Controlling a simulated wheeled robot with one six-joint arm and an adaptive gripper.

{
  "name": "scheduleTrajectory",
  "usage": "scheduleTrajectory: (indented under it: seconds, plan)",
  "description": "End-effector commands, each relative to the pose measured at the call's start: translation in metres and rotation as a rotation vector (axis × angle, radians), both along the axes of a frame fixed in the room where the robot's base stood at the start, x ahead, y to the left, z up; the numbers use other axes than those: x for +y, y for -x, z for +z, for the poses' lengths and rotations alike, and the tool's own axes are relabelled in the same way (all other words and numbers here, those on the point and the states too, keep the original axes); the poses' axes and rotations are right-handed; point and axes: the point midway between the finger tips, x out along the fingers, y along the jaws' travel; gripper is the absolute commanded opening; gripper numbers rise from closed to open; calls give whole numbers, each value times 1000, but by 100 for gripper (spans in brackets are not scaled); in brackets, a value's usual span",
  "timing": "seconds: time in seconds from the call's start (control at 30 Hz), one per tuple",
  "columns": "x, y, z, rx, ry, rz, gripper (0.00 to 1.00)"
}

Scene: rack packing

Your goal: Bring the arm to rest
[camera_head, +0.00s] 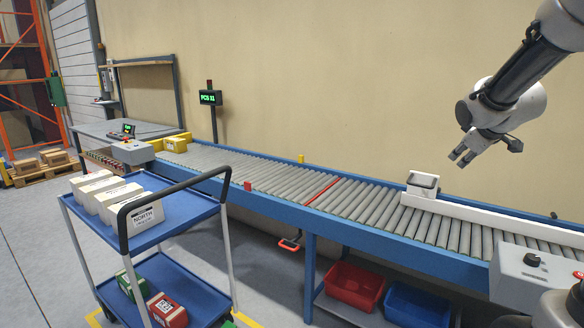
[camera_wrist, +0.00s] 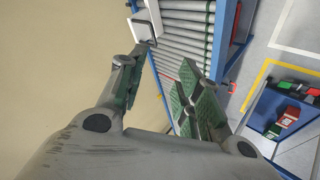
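My arm reaches in from the upper right of the head view. My gripper (camera_head: 461,156) hangs in the air above the right part of the roller conveyor (camera_head: 292,187), pointing down and to the left. The wrist view shows the two green-padded fingers of my gripper (camera_wrist: 162,72) spread apart, with nothing between them. The conveyor (camera_wrist: 186,50) lies beyond the fingers. The gripper touches nothing.
A blue two-shelf cart (camera_head: 165,232) with several white boxes (camera_head: 110,195) on top stands at the left. A white guide rail with a grey-topped device (camera_head: 423,183) sits on the conveyor. Red (camera_head: 354,285) and blue (camera_head: 417,304) bins are below. The middle rollers are clear.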

Motion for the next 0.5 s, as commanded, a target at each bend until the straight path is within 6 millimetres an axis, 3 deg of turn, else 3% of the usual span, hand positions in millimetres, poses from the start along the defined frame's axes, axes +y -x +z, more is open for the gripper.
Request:
scheduleTrajectory:
  seconds: [0.1, 0.3, 0.4, 0.5]
  plan:
    - [29, 79, 13, 75, -138, -126, 35]
    - [73, 210, 1, 234, -364, -318, 35]
    - [89, 259, -11, 303, -443, -383, 35]
    - [99, 291, -19, 353, -491, -424, 35]
